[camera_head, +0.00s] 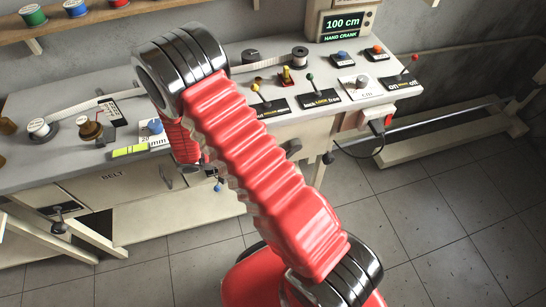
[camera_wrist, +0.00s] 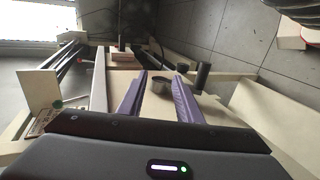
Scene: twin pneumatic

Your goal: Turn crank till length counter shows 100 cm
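The length counter (camera_head: 343,24) stands at the back of the bench, and its green digits read 100 cm above the words HAND CRANK. In the wrist view, my gripper's two purple fingers (camera_wrist: 159,76) are apart. A dark round part (camera_wrist: 162,84) shows in the gap near the fingertips, and I cannot tell whether they touch it. A black cylinder (camera_wrist: 203,76) stands right of the fingers. My arm hides my gripper in the head view.
The bench top (camera_head: 238,113) holds several levers, tape reels (camera_head: 300,52) and labelled plates. Colored spools (camera_head: 76,8) sit on a wall shelf. A red plug with a black cable (camera_head: 378,126) hangs at the bench's right front.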

